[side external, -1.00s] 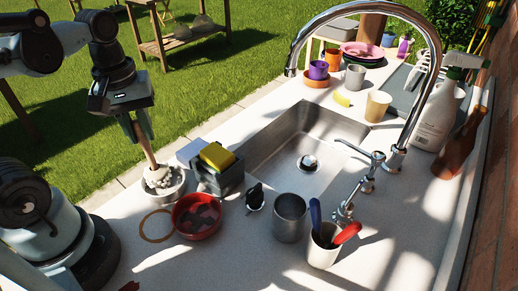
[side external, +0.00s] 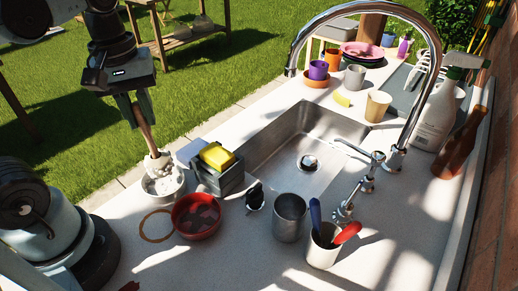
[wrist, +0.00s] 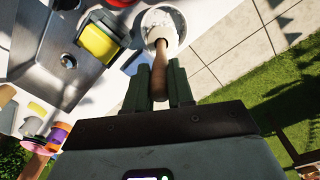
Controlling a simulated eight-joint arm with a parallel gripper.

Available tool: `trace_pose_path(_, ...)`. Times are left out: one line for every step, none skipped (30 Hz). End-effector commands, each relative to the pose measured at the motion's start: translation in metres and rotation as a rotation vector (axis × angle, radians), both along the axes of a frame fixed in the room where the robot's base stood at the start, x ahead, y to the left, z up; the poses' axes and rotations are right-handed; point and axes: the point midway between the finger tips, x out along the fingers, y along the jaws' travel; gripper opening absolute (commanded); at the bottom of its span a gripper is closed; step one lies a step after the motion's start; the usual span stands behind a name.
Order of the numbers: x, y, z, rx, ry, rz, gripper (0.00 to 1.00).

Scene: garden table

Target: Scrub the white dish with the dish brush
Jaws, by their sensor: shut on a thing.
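My gripper (side external: 142,110) is shut on the wooden handle of the dish brush (side external: 147,135) and holds it tilted, head down. The brush's pale head (side external: 158,161) is over the far side of the white dish (side external: 163,192); I cannot tell whether it touches. The dish stands at the counter's left edge, with a pale, lumpy-looking inside. In the wrist view the handle (wrist: 160,75) runs between my fingers (wrist: 160,92), and the brush head covers part of the dish (wrist: 176,20).
A red bowl (side external: 193,231) and a dark caddy (side external: 224,184) with a yellow sponge (side external: 216,156) stand close to the dish. The sink (side external: 262,157) lies beyond the caddy. A metal cup (side external: 289,218) and a white cup with utensils (side external: 322,256) stand to the right.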

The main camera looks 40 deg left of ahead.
Motion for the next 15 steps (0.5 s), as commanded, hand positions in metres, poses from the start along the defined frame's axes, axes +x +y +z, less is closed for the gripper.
trace_pose_path(0.000,0.000,0.004,0.000,0.000,0.000,0.00)
trace_pose_path(0.000,0.000,0.007,0.000,0.000,0.000,0.00)
trace_pose_path(0.000,0.000,0.010,0.000,0.000,0.000,0.00)
trace_pose_path(0.000,0.000,0.012,0.000,0.000,0.000,0.00)
trace_pose_path(0.000,0.000,0.015,0.000,0.000,0.000,0.00)
trace_pose_path(0.000,0.000,0.018,0.000,0.000,0.000,0.00)
trace_pose_path(0.000,0.000,0.020,0.000,0.000,0.000,0.00)
trace_pose_path(0.000,0.000,0.023,0.000,0.000,0.000,0.00)
trace_pose_path(0.000,0.000,0.026,0.000,0.000,0.000,0.00)
trace_pose_path(0.000,0.000,0.028,0.000,0.000,0.000,0.00)
trace_pose_path(0.000,0.000,0.030,0.000,0.000,0.000,0.00)
trace_pose_path(0.000,0.000,0.033,0.000,0.000,0.000,0.00)
trace_pose_path(0.000,0.000,0.034,0.000,0.000,0.000,0.00)
trace_pose_path(0.000,0.000,0.035,0.000,0.000,0.000,0.00)
trace_pose_path(0.000,0.000,0.036,0.000,0.000,0.000,0.00)
